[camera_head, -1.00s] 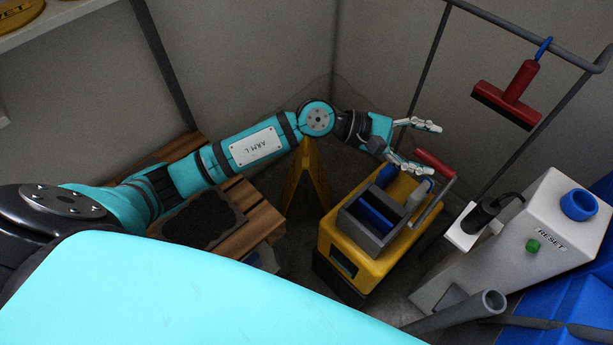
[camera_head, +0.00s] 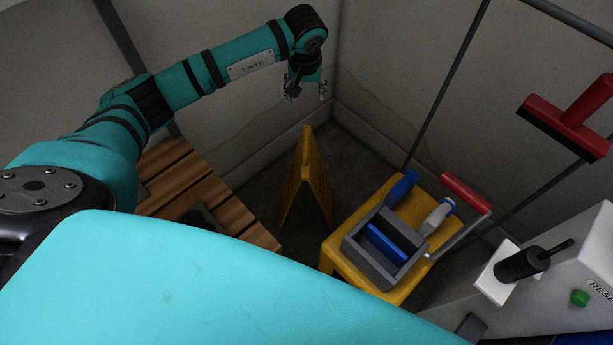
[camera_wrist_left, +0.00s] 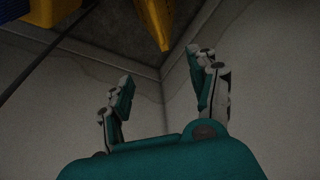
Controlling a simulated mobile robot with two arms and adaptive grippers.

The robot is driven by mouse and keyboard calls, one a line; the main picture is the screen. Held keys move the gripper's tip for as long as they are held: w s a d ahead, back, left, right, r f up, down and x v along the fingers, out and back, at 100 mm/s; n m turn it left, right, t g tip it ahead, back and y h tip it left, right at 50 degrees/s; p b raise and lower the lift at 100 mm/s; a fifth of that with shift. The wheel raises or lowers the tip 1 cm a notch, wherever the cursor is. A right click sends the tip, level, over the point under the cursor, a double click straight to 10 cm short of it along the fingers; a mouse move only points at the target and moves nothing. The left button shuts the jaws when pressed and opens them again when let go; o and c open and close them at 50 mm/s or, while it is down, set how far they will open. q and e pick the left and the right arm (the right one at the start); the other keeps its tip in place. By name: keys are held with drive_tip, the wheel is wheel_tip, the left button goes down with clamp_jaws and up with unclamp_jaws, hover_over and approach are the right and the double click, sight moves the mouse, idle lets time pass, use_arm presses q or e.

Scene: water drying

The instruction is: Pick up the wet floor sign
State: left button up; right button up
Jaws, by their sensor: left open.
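The yellow wet floor sign (camera_head: 307,180) stands upright, folded out like a tent, on the dark floor in the corner between the wooden pallet and the yellow cart. My left gripper (camera_head: 306,93) is above and beyond the sign, near the corner walls, fingers pointing down. It is open and empty, apart from the sign. In the left wrist view the gripper's two fingers (camera_wrist_left: 160,88) are spread, and the sign's tip (camera_wrist_left: 158,28) shows past them at the top. My right gripper is not in view.
The yellow cart (camera_head: 330,262) with a grey caddy (camera_head: 372,270) and bottles stands right of the sign. A wooden pallet (camera_head: 190,185) lies to the left. A red squeegee (camera_head: 570,118) hangs at the right, above a white machine (camera_head: 560,290). Walls close the corner behind.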

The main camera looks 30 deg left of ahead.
use_arm(q)
wheel_tip(320, 180, down, 8)
drive_tip(key=b, duration=1.5)
approach(306, 145)
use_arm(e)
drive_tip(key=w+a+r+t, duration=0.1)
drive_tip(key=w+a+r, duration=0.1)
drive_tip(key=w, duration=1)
use_arm(q)
drive_tip(key=b+x, duration=0.1)
drive_tip(key=x, duration=0.8)
drive_tip(key=shift+f, duration=0.1)
drive_tip(key=b+x, duration=0.1)
drive_tip(key=x, duration=0.4)
drive_tip(key=shift+f+b, duration=0.25)
drive_tip(key=shift+b, duration=0.1)
drive_tip(key=shift+f, duration=0.2)
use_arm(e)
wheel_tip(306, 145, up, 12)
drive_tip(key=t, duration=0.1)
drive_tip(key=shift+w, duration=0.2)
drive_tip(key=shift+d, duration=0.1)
use_arm(q)
clamp_jaws()
drive_tip(key=shift+w, duration=0.1)
